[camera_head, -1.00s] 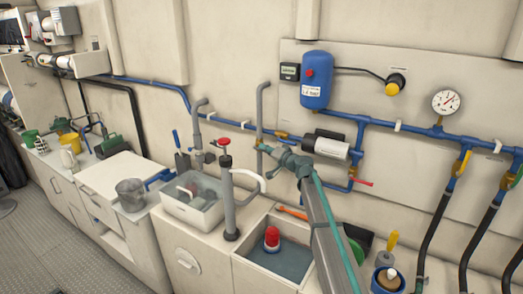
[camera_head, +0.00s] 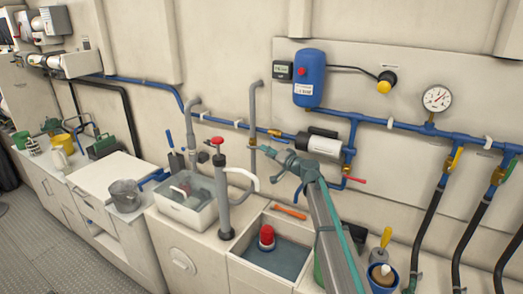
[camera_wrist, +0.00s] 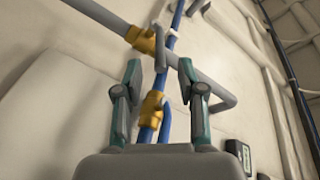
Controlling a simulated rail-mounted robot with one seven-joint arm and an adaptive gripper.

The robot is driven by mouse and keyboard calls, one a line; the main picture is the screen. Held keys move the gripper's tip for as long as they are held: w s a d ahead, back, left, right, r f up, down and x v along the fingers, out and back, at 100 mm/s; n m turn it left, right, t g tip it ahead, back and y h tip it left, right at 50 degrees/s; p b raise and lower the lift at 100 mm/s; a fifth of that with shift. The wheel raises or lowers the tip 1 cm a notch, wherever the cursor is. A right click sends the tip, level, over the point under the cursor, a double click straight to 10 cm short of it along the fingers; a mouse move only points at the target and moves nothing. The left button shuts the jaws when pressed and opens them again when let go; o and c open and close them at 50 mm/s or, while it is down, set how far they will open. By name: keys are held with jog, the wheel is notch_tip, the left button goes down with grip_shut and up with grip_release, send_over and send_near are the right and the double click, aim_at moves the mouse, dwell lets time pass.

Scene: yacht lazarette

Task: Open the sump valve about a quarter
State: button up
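My gripper (camera_head: 267,163) is in front of the wall pipes above the sump. It also shows in the wrist view (camera_wrist: 159,66), with its two fingers spread and nothing between them. A grey bent bar (camera_wrist: 210,80) crosses behind the right finger. In the head view a brass fitting (camera_head: 275,133) sits on the blue line just above my gripper. No label shows which fitting is the sump valve.
Below is an open sump (camera_head: 285,258) with a red-topped pump (camera_head: 266,237). A hand pump (camera_head: 221,190) and a water-filled bin (camera_head: 183,212) stand to the left. A red lever (camera_head: 356,180) is to the right.

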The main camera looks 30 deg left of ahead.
jog(key=v, duration=0.6)
jog(key=shift+s+d, duration=0.1)
